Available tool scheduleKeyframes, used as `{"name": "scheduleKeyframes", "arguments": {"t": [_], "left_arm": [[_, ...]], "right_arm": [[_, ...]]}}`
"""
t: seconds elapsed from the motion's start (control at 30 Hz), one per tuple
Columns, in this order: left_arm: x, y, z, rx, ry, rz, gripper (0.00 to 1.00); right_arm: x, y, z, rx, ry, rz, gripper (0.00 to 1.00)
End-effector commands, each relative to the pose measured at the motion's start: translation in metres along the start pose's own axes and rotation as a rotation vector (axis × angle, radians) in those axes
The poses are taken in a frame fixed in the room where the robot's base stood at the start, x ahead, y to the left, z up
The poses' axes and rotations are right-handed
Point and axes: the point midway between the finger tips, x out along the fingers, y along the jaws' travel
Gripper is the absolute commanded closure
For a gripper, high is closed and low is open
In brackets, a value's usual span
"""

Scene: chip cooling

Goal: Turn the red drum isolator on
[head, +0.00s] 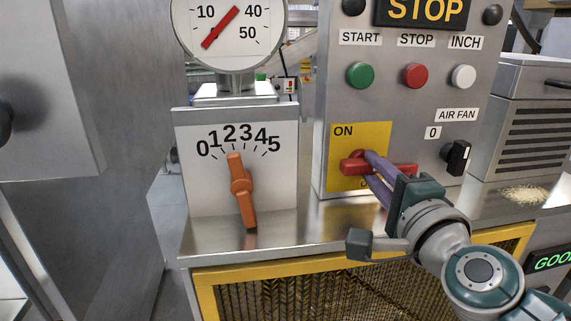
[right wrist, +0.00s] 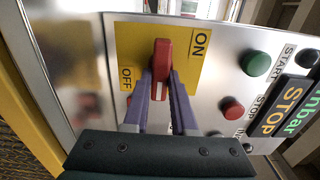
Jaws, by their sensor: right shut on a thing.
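The red drum isolator handle (head: 352,166) lies roughly level across the yellow plate (head: 345,135) on the steel control panel. ON is printed at the plate's upper left; the OFF label below is mostly hidden in the head view. My right gripper (head: 371,163) is shut on the red handle, its purple fingers reaching in from the lower right. In the right wrist view the handle (right wrist: 161,55) shows between the two fingers (right wrist: 162,80), with ON and OFF readable on the plate (right wrist: 188,63). My left gripper is not in view.
Green, red and white buttons (head: 415,76) sit above the isolator. A black AIR FAN knob (head: 457,157) is close at right. An orange dial lever (head: 240,185) stands left on a numbered plate. A steel ledge (head: 300,238) with a yellow-framed guard (head: 245,275) runs below.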

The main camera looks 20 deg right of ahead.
Motion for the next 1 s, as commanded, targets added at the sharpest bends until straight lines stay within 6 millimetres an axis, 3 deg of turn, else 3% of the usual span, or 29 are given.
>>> {"name": "scheduleKeyframes", "arguments": {"t": [0.03,0.27,0.57,0.67,1.0], "left_arm": [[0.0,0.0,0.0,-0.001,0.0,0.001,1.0],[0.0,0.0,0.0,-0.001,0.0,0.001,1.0],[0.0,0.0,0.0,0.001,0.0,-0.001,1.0],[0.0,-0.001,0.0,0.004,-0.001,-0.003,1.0],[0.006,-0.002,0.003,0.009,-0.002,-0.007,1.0]], "right_arm": [[0.0,0.0,0.0,0.005,0.0,0.0,0.72],[0.0,0.0,0.0,0.002,0.0,0.0,0.46],[-0.002,0.0,0.0,0.001,0.0,0.0,0.45],[-0.012,0.001,0.0,0.0,0.0,0.001,0.45],[-0.074,0.002,0.0,0.001,0.001,0.002,0.45]]}}
